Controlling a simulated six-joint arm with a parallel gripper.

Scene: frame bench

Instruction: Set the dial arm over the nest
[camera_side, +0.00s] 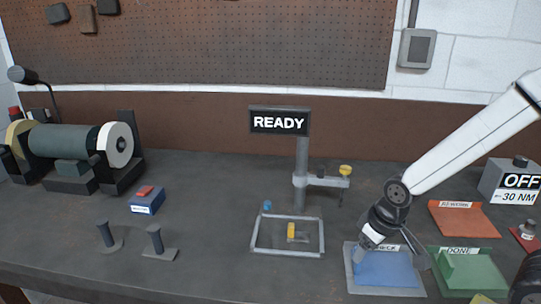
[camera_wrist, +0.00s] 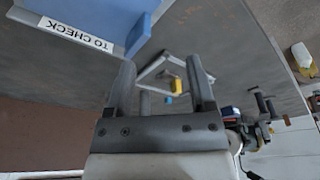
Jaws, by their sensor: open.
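The dial arm (camera_side: 325,181) is a grey bar on an upright post, with a yellow-topped dial (camera_side: 345,170) at its outer end. It points to the right, and its tip appears off the right side of a light grey square frame (camera_side: 322,240). Inside the frame is a small yellow block (camera_side: 291,230), at what looks like the nest; it also shows in the wrist view (camera_wrist: 178,86). My gripper (camera_side: 388,245) is low over the blue TO CHECK tray (camera_side: 388,270), right of the frame. In the wrist view its two fingers (camera_wrist: 160,62) are apart with nothing held.
A READY sign (camera_side: 279,121) tops the post. A small blue knob (camera_side: 267,206) is at the frame's back left. Red REWORK (camera_side: 465,220) and green DONE (camera_side: 475,272) trays lie right. Two short posts (camera_side: 105,234) and a blue box (camera_side: 147,202) stand left. Bench between is clear.

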